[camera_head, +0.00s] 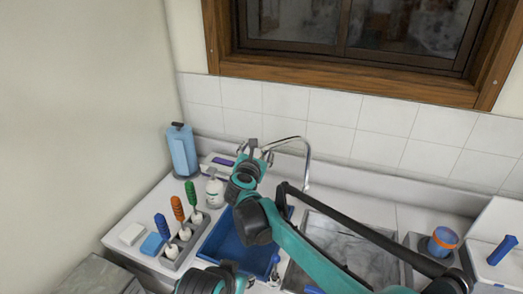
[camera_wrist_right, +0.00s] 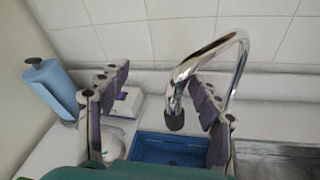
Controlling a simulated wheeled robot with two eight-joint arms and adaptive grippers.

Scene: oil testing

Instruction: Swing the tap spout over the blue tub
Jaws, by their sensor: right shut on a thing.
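The chrome tap spout (camera_head: 291,138) arches from its base behind the sinks toward the left in the head view. My right gripper (camera_head: 260,150) is shut on the spout near its outlet end. In the right wrist view the spout (camera_wrist_right: 213,56) passes between the two fingers, and its dark nozzle (camera_wrist_right: 174,121) points down. The blue tub (camera_head: 222,243) sits in the left sink, partly hidden by my right arm. In the wrist view the nozzle appears in front of the tub (camera_wrist_right: 165,148).
The right sink (camera_head: 345,240) is under my right arm. A cup (camera_head: 442,241) stands far right.

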